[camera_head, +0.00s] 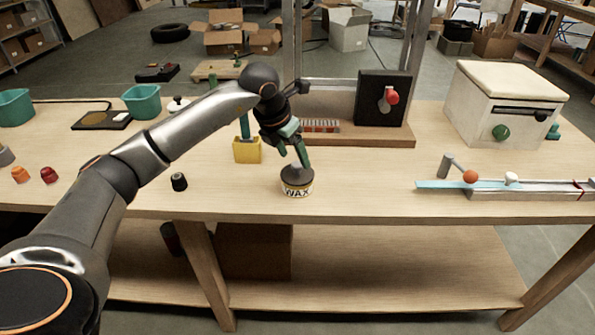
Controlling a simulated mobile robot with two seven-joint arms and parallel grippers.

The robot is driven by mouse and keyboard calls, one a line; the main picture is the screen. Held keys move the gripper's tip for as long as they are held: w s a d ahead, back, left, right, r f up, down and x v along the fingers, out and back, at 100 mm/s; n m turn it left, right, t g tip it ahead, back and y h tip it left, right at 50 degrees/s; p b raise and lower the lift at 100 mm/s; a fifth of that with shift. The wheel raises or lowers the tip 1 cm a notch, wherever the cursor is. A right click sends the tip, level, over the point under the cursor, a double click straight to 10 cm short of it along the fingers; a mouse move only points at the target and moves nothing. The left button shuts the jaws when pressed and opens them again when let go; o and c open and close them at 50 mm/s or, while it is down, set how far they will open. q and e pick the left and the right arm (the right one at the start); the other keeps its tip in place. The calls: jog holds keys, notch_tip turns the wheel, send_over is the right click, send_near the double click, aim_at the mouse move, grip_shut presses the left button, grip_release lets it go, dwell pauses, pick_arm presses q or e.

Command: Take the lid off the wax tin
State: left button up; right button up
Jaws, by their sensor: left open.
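The wax tin (297,191) stands upright near the front edge of the wooden workbench, with a pale label reading WAX. Its dark lid (294,177) sits on top of it. My left gripper (301,156) reaches in from the left and points down just above the lid. It is open, with a green finger close to the top of the lid. I cannot tell whether the finger touches the lid. The other finger is hard to make out. My right gripper is not in view.
A yellow block (247,151) with a green upright part stands behind left of the tin. A small black knob-like object (179,182) lies to the left. A black panel with a red knob (384,97) stands behind. A white box (505,105) and a rail (530,190) are right.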

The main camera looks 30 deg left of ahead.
aim_at(296, 164)
pick_arm(q)
jog(key=shift+x, duration=1.55)
jog(key=shift+s, duration=0.1)
jog(key=shift+c, duration=0.4)
grip_shut()
